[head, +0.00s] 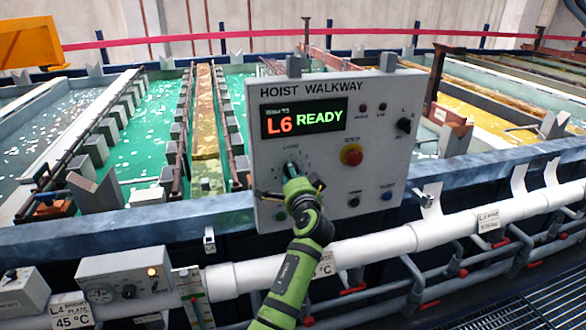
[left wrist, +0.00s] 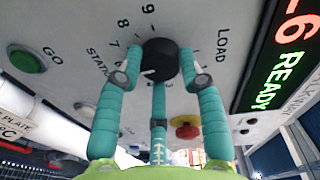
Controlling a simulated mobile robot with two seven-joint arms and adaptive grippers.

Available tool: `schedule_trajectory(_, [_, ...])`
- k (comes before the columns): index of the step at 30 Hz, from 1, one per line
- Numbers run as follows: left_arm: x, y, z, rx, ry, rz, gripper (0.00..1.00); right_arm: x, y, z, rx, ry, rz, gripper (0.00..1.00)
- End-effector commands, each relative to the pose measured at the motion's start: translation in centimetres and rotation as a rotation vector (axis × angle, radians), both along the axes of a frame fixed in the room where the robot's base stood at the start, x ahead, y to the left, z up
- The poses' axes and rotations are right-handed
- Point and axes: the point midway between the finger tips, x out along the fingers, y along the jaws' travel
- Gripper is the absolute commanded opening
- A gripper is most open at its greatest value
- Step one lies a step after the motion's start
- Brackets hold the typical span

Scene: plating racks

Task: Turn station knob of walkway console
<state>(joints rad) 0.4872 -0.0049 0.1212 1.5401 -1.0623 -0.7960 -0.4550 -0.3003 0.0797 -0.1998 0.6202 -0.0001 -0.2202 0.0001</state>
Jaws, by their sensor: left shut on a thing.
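The walkway console (head: 330,110) is a pale upright panel headed HOIST WALKWAY. Its display (head: 304,118) reads L6 READY. The station knob (left wrist: 160,58) is round and black, ringed by numbers; 7, 8 and 9 and the words STATION and LOAD show in the left wrist view. My left gripper (left wrist: 156,76) has its teal fingers on both sides of the knob and is shut on it. In the head view the left gripper (head: 299,187) covers the lower part of the dial. The knob's pointer is hard to read. My right gripper is in neither view.
A red stop button (head: 351,155) on yellow sits right of the knob. A white pipe (head: 380,246) runs below the console. Liquid tanks lie behind.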

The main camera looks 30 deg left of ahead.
Motion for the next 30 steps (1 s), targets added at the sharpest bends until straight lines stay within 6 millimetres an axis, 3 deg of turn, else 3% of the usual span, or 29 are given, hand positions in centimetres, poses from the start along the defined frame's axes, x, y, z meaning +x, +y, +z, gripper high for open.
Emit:
schedule_trajectory(1, [0.1,0.0,0.7,0.034,0.031,-0.002,0.06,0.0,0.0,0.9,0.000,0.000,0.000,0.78])
schedule_trajectory(10, [0.1,0.0,0.6,0.219,0.247,-0.001,0.06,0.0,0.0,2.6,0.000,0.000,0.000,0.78])
schedule_trajectory(30, [0.2,-0.1,0.4,0.632,0.728,0.000,0.06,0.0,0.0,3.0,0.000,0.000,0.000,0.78])
